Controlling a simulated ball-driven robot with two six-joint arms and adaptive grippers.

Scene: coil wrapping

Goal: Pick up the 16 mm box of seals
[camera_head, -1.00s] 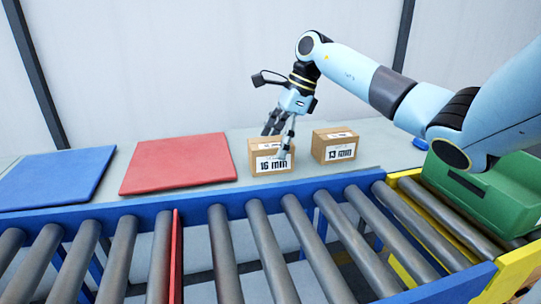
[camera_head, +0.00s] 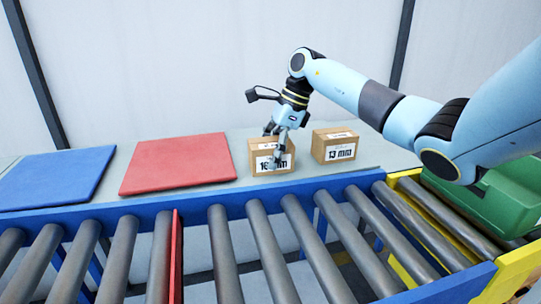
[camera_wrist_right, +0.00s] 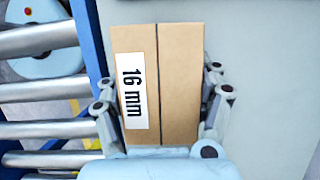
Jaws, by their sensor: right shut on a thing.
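The 16 mm box (camera_head: 258,163) is a brown cardboard box with a white label, standing on the grey table behind the conveyor. My right gripper (camera_head: 274,145) is over it from above, with fingers on its front and back sides. In the right wrist view the box (camera_wrist_right: 178,85), labelled "16 mm", lies between the two fingers of the gripper (camera_wrist_right: 160,105), which is shut on it. The box still appears to rest on the table. My left gripper is not in view.
A similar box marked 13 mm (camera_head: 334,145) stands just to the right. A red mat (camera_head: 178,164) and a blue mat (camera_head: 58,178) lie to the left. A roller conveyor (camera_head: 265,245) runs in front. A green crate (camera_head: 500,200) stands at the right.

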